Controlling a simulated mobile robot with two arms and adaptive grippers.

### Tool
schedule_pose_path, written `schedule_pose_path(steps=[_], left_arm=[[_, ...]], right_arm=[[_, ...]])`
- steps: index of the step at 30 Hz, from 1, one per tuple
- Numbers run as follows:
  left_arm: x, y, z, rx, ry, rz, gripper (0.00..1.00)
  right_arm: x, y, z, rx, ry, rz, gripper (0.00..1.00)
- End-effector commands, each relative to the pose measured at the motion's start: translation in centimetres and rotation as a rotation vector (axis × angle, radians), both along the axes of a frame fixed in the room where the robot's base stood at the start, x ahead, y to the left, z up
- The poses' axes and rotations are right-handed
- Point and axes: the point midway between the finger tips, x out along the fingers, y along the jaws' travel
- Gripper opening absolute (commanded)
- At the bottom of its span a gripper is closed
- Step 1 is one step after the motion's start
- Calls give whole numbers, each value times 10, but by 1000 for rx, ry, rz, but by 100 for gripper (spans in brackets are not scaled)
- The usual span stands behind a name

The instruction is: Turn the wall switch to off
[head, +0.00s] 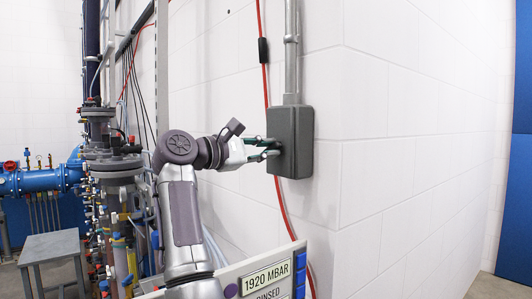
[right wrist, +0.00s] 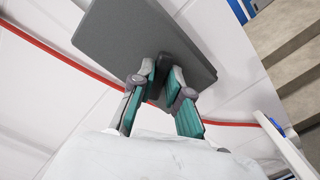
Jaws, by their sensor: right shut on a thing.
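The wall switch is a dark grey box (head: 296,145) on the white block wall, under a vertical metal conduit. It fills the upper middle of the right wrist view (right wrist: 130,30), where its face looks tilted. A short dark knob (right wrist: 161,70) stands out from its face. My right gripper (head: 270,150) reaches the switch from the left. In the right wrist view my right gripper (right wrist: 163,82) has its teal-padded fingers on both sides of the knob, shut on it. The fingers partly hide the knob, and I cannot read any on or off mark. My left gripper is not in view.
A red cable (head: 264,75) runs down the wall behind my right gripper. A sign panel (head: 266,278) reading "1920 MBAR" stands below. Pipes and valves (head: 118,170) crowd the left, near a grey table (head: 50,246). The wall right of the switch is clear.

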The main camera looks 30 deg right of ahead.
Motion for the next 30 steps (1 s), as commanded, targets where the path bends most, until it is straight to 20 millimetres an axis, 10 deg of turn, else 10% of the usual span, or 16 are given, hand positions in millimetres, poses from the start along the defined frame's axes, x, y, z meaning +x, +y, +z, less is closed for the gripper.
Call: schedule_pose_path(steps=[30], left_arm=[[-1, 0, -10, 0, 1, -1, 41]], right_arm=[[-1, 0, -3, 41, -498, -1, 0]])
